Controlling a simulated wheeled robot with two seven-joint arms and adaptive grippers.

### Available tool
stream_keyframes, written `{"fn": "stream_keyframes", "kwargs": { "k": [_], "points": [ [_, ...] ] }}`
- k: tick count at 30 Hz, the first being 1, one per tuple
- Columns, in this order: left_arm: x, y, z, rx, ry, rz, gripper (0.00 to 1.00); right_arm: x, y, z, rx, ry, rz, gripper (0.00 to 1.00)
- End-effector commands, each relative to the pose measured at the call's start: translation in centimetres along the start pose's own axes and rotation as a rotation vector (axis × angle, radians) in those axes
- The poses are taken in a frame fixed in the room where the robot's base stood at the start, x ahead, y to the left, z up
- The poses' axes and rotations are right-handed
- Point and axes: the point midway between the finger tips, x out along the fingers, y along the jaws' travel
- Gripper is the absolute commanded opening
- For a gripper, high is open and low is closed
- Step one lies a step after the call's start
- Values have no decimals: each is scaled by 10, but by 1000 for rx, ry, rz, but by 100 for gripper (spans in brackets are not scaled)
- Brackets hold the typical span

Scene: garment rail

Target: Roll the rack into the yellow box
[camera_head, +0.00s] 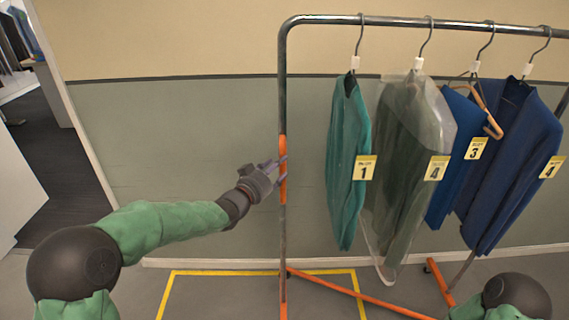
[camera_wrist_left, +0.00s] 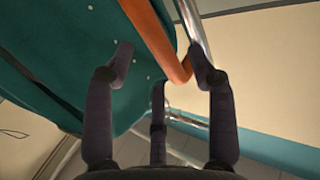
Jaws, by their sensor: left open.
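The garment rack (camera_head: 283,90) has a chrome frame, an orange sleeve (camera_head: 283,170) on its left post and orange base bars. The yellow box is a taped outline (camera_head: 222,272) on the floor; the rack's left post stands within its span and the rest extends right of it. My left gripper (camera_head: 277,166) is open at the orange sleeve. In the left wrist view, the sleeve (camera_wrist_left: 155,38) shows between the spread fingertips (camera_wrist_left: 160,62); contact cannot be told. My right gripper is out of view.
Several tagged garments hang on the rail: a teal one (camera_head: 345,200), one in a clear cover (camera_head: 405,170), and blue ones (camera_head: 510,150). A wall (camera_head: 190,140) stands close behind. A doorway (camera_head: 50,150) opens at the left.

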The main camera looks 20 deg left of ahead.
Motion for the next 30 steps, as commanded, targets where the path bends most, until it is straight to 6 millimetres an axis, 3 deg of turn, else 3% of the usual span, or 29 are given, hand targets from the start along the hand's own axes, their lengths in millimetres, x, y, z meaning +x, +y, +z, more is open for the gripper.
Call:
{"fn": "stream_keyframes", "kwargs": {
  "k": [3,9,20,21,27,30],
  "points": [
    [20,1,2,0,0,2,56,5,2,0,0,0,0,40],
    [38,0,0,-1,0,0,56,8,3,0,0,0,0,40],
    [43,0,0,-1,-1,0,56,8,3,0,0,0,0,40],
    [43,0,0,-1,-1,0,54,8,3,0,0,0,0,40],
    [43,0,0,-1,-1,0,0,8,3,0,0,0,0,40],
    [43,0,0,-1,-1,0,0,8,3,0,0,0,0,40]
  ]
}}
